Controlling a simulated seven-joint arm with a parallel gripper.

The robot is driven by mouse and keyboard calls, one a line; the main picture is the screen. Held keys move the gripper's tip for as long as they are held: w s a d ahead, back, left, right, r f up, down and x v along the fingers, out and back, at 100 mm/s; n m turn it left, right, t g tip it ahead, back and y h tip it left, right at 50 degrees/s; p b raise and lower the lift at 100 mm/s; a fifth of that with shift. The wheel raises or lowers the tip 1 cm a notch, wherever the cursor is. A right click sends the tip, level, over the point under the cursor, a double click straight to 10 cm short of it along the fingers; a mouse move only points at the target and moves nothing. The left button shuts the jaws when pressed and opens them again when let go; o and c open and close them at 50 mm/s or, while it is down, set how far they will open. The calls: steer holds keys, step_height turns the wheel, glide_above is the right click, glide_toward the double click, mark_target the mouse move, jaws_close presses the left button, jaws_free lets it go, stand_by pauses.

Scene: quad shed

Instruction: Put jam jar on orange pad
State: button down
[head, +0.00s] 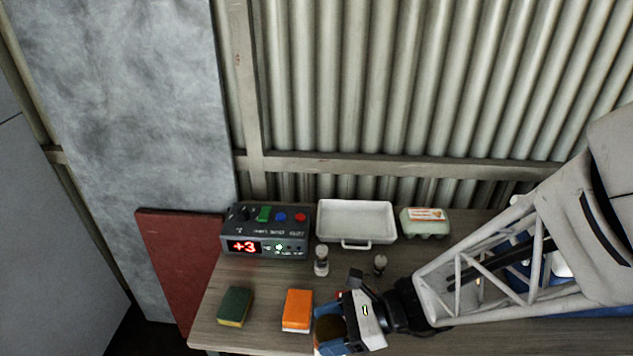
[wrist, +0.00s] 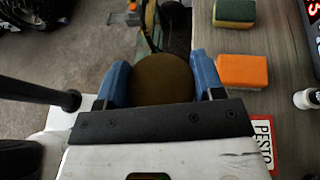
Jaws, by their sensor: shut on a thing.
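My gripper (head: 329,329) has its blue fingers shut on a round brown-topped thing, which I take to be the jam jar (wrist: 163,80). Its top faces the wrist camera, and its sides and label are hidden. The orange pad (head: 297,310) is an orange block with a pale lower layer, lying on the table just left of my gripper in the head view. In the wrist view the orange pad (wrist: 243,71) lies right of the jar, apart from it, with nothing on it.
A green-and-yellow sponge (head: 235,306) lies left of the pad. Behind are a control box (head: 264,232), white tray (head: 356,221), egg carton (head: 425,222) and two small shakers (head: 321,262). A pesto-labelled thing (wrist: 263,140) is beside my gripper. The table (head: 268,275) is bare behind the pad.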

stand_by(0.4)
steer(key=w+a+f, duration=0.1)
steer(key=w+a, duration=0.7)
steer(key=w, duration=0.5)
steer(key=shift+w+f, duration=0.2)
steer(key=shift+w, duration=0.15)
steer(key=shift+f, duration=0.1)
steer(key=shift+f, duration=1.7)
steer(key=shift+f, duration=0.1)
steer(key=shift+c, duration=1.2)
jaws_free()
steer(key=v, duration=1.2)
